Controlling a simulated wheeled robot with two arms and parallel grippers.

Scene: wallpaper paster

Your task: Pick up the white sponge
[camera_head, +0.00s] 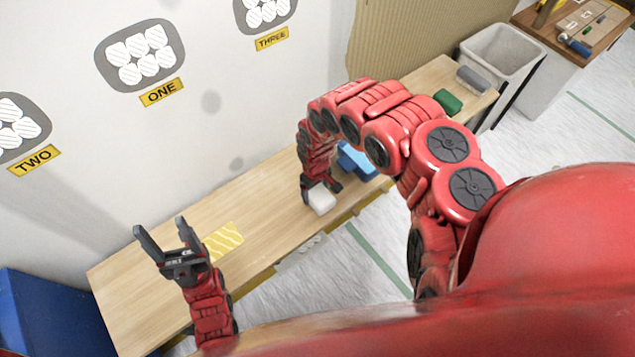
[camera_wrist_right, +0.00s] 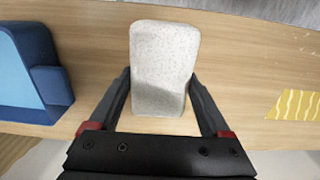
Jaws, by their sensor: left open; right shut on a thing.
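The white sponge (camera_head: 321,201) is at the front edge of the wooden table (camera_head: 270,190), at my right gripper (camera_head: 320,188). In the right wrist view the sponge (camera_wrist_right: 162,65) stands between the two fingers of the right gripper (camera_wrist_right: 160,90), which is shut on it. I cannot tell whether the sponge still touches the table. My left gripper (camera_head: 165,243) is open and empty, fingers spread, above the left part of the table.
A blue object (camera_head: 357,162) lies just right of the right gripper; it also shows in the wrist view (camera_wrist_right: 32,75). A yellow striped patch (camera_head: 223,241) is on the table. A green block (camera_head: 447,101) and a grey item (camera_head: 473,80) lie at the far end. A bin (camera_head: 500,50) stands beyond.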

